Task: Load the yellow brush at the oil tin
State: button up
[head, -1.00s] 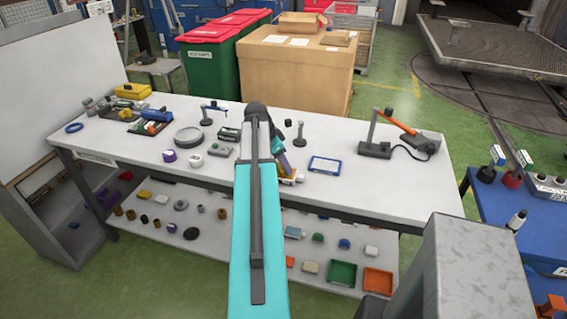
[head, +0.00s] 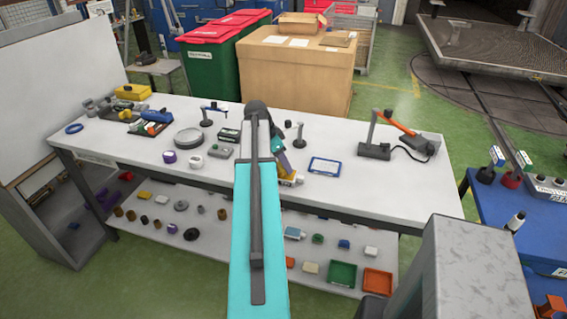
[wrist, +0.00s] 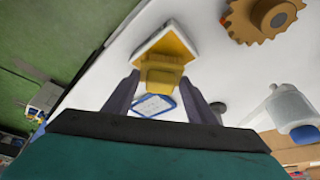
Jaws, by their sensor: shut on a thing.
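The yellow brush (wrist: 163,72) is between the two dark fingers of my gripper (wrist: 163,84) in the wrist view. The gripper is shut on its yellow block-like part, and a wider yellow and white part extends past the fingertips. In the head view my arm covers most of the gripper, and a small yellow part (head: 287,180) shows low beside it near the bench's front edge. I cannot pick out the oil tin with certainty. A translucent bottle with a blue cap (wrist: 291,110) lies to the right in the wrist view.
A brown toothed gear (wrist: 262,18) is at the wrist view's upper right. A blue-framed white panel (head: 325,165) lies on the white bench (head: 375,185), right of my arm. A soldering-type stand (head: 375,150) stands farther right. Several small items crowd the bench's left half.

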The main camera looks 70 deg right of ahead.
jog(key=shift+r+p, duration=1.25)
jog(key=shift+r, duration=1.7)
jog(key=shift+w, duration=0.1)
jog(key=w+a+r+n+t+h+b, duration=0.15)
jog(key=w+a+n, duration=0.55)
jog(key=w+a, duration=0.8)
jog(key=w+a+n+t+b, duration=0.3)
jog(key=w+a+n, duration=0.3)
jog(key=w+a, duration=0.85)
jog(key=w+a+n+t+y+b, duration=0.1)
jog(key=w+a+n, duration=0.3)
jog(key=a, duration=0.8)
jog(key=w+a+r+n+t+y+b, duration=0.1)
jog(key=w+a+n, duration=0.4)
jog(key=a, duration=0.8)
jog(key=w+a+r+n+t+y+b, duration=0.1)
jog(key=w+a+n, duration=0.4)
jog(key=a, duration=0.7)
jog(key=shift+w+a+y+b, duration=0.3)
jog(key=shift+w+y+b, duration=0.05)
jog(key=shift+y, duration=0.4)
jog(key=shift+d, duration=0.1)
